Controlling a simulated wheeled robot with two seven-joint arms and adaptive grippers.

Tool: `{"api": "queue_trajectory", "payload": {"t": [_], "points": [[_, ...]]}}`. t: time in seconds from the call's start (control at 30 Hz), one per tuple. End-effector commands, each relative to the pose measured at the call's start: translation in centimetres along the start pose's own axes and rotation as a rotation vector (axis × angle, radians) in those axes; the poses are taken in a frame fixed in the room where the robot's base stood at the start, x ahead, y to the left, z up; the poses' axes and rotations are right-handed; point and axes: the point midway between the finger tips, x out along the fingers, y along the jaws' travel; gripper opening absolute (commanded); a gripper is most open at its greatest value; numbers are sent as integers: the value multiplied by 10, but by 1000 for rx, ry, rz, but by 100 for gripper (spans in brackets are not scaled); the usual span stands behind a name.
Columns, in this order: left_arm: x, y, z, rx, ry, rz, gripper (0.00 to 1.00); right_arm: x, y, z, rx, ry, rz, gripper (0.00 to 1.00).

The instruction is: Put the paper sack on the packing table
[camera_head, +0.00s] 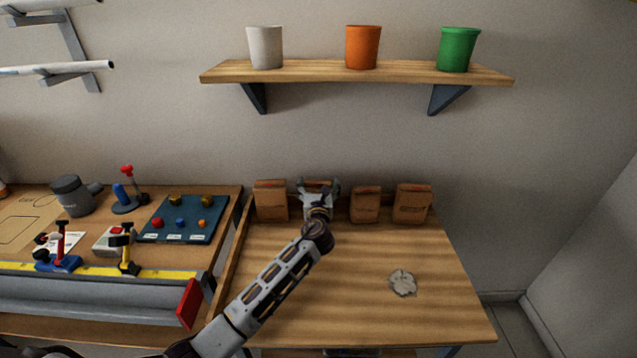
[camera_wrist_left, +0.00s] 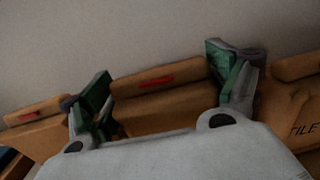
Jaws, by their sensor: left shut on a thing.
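Several brown paper sacks stand in a row against the wall at the back of the wooden table (camera_head: 350,290). My left gripper (camera_head: 319,184) reaches over the table and is shut on one paper sack (camera_wrist_left: 163,100) in that row. In the left wrist view its green-padded fingers (camera_wrist_left: 165,85) sit on both sides of this sack, which has a red mark on top. In the head view the gripper mostly hides the held sack. Other sacks stand at its left (camera_head: 271,200) and right (camera_head: 366,205), with another farther right (camera_head: 412,204). My right gripper is not in view.
A crumpled pale scrap (camera_head: 403,283) lies on the table's right part; the front and middle are otherwise clear. A workbench with a blue parts board (camera_head: 184,219) and clamps adjoins at left. A shelf (camera_head: 350,73) with three pots hangs above.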

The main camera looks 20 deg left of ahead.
Motion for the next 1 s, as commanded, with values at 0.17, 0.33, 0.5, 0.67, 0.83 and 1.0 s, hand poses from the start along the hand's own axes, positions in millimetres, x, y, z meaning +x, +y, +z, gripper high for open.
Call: {"api": "queue_trajectory", "payload": {"t": [0.17, 0.33, 0.5, 0.67, 0.83, 1.0], "points": [[0, 0, -10, -2, -6, -1, 17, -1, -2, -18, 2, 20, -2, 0], [0, -1, -11, -2, -7, -2, 17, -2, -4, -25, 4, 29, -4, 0], [0, -1, -11, -2, -7, -2, 17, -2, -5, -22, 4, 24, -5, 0], [0, 0, -16, -1, 0, -1, 91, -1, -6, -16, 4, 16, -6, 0], [0, 0, -16, -1, 0, -1, 100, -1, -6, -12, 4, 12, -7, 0], [0, 0, -16, -1, 0, -1, 100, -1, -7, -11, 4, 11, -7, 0]]}}
